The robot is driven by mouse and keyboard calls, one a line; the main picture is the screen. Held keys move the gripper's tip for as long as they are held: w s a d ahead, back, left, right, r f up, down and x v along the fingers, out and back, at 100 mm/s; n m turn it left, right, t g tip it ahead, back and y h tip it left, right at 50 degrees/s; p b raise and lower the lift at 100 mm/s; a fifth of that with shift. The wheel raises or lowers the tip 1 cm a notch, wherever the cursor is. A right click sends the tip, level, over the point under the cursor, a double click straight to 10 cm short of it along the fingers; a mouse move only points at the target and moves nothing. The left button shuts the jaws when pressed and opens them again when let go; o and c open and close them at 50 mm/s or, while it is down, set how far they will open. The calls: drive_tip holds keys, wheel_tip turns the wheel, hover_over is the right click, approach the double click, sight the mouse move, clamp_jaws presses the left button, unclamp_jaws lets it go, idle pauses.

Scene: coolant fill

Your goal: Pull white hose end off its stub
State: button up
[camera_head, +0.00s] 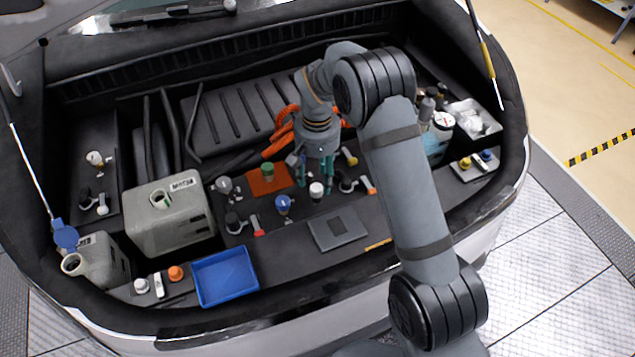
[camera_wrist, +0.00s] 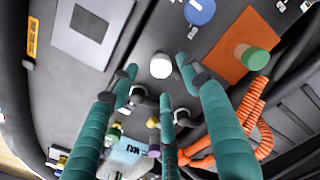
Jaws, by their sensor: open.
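The white hose end (camera_head: 316,188) is a small white-topped fitting in the middle of the engine bay. In the wrist view the white hose end (camera_wrist: 160,66) shows between and just beyond my teal fingertips. Its stub and lower part are hidden. My gripper (camera_head: 314,178) points down above it with its fingers apart. In the wrist view the fingers of my gripper (camera_wrist: 160,78) are spread around the white top, with nothing held. I cannot tell whether any finger touches it.
A blue-capped fitting (camera_head: 283,204) and a green-capped one (camera_head: 267,170) on an orange plate stand close by on the left. Orange cables (camera_head: 280,140) lie behind. A grey pad (camera_head: 338,228) and a blue tray (camera_head: 224,276) lie in front.

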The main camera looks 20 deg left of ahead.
sight(316, 188)
drive_tip(key=shift+s+a+f, duration=0.1)
drive_tip(key=shift+f, duration=0.5)
drive_tip(key=shift+s+a+f, duration=0.1)
drive_tip(key=shift+f, duration=0.45)
drive_tip(key=shift+w+d+f, duration=0.1)
drive_tip(key=shift+w+f, duration=0.05)
drive_tip(key=shift+f, duration=0.5)
drive_tip(key=shift+c, duration=0.2)
drive_tip(key=c, duration=1.1)
drive_tip(key=o, duration=0.5)
drive_tip(key=shift+c, duration=1.3)
drive_tip(key=shift+c, duration=0.5)
drive_tip(key=shift+r+p, duration=0.15)
drive_tip(key=shift+p, duration=0.2)
drive_tip(key=shift+r, duration=0.15)
